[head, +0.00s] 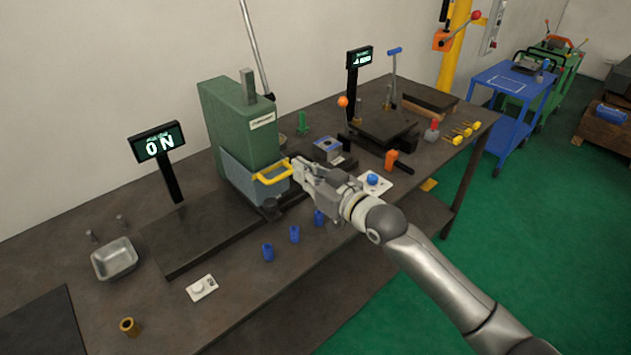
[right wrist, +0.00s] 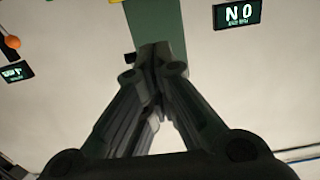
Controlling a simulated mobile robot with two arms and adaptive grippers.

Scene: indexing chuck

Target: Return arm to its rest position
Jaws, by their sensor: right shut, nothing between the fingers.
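My right arm (head: 435,277) reaches in from the lower right of the head view. Its gripper (head: 297,165) is at the front of the green machine (head: 238,125), close to its yellow handle (head: 272,172); I cannot tell whether they touch. In the right wrist view the fingers (right wrist: 153,55) meet at their tips with nothing between them, and the green machine (right wrist: 155,18) shows beyond them. My left gripper is not in view.
A display (head: 157,143) stands left of the machine. Free room lies over the green floor (head: 560,230) at right.

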